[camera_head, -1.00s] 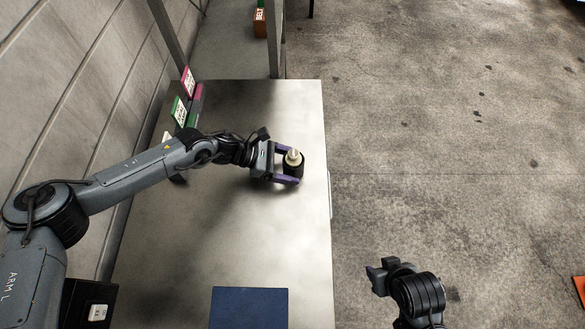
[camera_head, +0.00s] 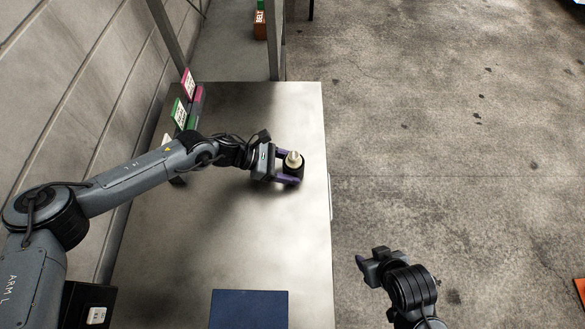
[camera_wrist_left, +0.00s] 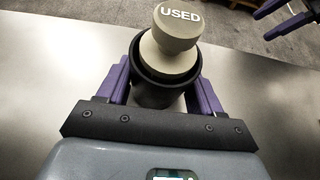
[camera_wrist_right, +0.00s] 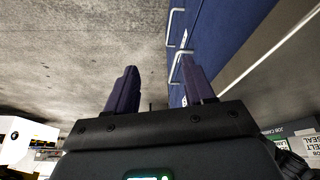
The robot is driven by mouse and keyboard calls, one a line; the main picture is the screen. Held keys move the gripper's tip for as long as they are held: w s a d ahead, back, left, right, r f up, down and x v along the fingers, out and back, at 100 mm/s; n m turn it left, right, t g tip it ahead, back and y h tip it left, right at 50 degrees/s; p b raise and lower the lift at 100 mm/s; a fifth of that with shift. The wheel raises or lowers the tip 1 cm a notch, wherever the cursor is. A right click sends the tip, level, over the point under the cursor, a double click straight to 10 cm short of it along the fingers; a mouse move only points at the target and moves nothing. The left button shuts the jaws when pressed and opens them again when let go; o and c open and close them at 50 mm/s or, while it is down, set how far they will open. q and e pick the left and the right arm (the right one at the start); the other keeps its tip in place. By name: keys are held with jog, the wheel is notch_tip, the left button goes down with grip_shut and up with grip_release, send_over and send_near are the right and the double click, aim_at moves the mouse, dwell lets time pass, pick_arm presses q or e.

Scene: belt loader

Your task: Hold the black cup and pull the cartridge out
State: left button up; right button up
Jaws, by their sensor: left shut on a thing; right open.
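The black cup (camera_head: 293,171) stands upright near the right edge of the metal table. The pale cartridge (camera_head: 294,158) sits in it, its wider top sticking out above the rim. In the left wrist view the cartridge (camera_wrist_left: 176,32) reads "USED" on top, and the black cup (camera_wrist_left: 153,94) is around its lower part. My left gripper (camera_head: 288,167) is shut on the black cup, one purple finger on each side. My right gripper (camera_head: 366,266) is off the table's right side, away from the cup. In the right wrist view it is open and empty (camera_wrist_right: 160,90).
A blue mat (camera_head: 249,308) lies at the table's near edge. Green and pink labelled pieces (camera_head: 180,112) stand at the back left by a post. The metal table top (camera_head: 220,230) is clear between the cup and the mat.

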jog(key=w+a+r+n+t+y, duration=0.3)
jog(key=w+a+r+n, duration=0.2)
jog(key=w+a+r, duration=0.4)
jog(key=w+a+r+n+t+y, duration=0.4)
jog(key=w+a+r, duration=0.35)
jog(key=a, duration=0.45)
jog(key=s+a+r+n+g+y, duration=0.1)
jog(key=a+r+n+g+y, duration=0.25)
jog(key=a+r+n, duration=0.5)
jog(key=s+a+r+n+g+y, duration=0.15)
jog(key=a+r+n+y, duration=0.3)
jog(key=a+n, duration=0.6)
jog(key=n+g+h, duration=0.7)
jog(key=n+h, duration=0.4)
jog(key=h, duration=0.5)
send_over(294, 155)
notch_tip(294, 155, down, 10)
jog(key=shift+a+f, duration=0.1)
jog(key=shift+a, duration=0.05)
jog(key=shift+f, duration=4.35)
